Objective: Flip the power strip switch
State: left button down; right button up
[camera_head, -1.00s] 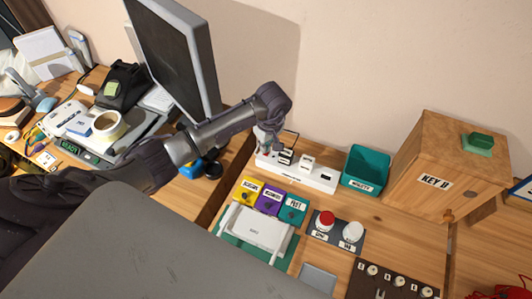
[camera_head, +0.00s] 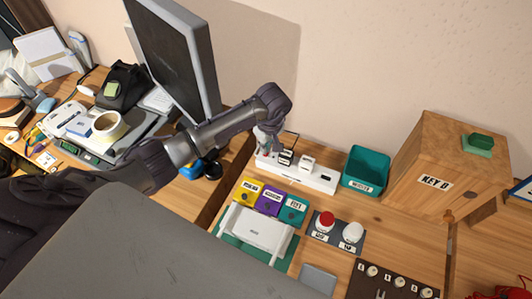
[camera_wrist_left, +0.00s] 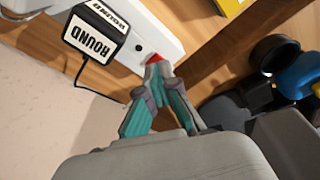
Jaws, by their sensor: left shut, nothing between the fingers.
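The white power strip (camera_head: 318,181) lies on the wooden desk along the wall, with plugs in it. My left gripper (camera_head: 265,150) is over its left end, fingers pointing down. In the left wrist view, the red switch (camera_wrist_left: 153,58) sits near the end of the strip (camera_wrist_left: 150,28). The left gripper (camera_wrist_left: 159,72) is shut and empty, with its tips right at the switch and partly covering it. I cannot tell whether they touch it or which way the switch is tilted. My right gripper is not in view.
A black plug labelled ROUND (camera_wrist_left: 95,34) sits in the strip close to the fingers. A teal bin (camera_head: 366,171) and a wooden box (camera_head: 449,160) stand to the right. Yellow, purple and teal (camera_head: 293,209) labelled boxes lie in front. A monitor (camera_head: 172,60) stands to the left.

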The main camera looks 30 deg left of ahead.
aim_at(265, 156)
pick_arm(q)
jog(key=shift+f+b, duration=0.95)
jog(key=shift+f, duration=0.1)
dwell(0.4)
jog(key=shift+r, duration=0.15)
jog(key=shift+r+p, duration=0.6)
jog(key=shift+r, duration=0.1)
jog(key=shift+r+p, duration=1.65)
jog(key=shift+r, duration=1.05)
jog(key=shift+s+f, duration=0.1)
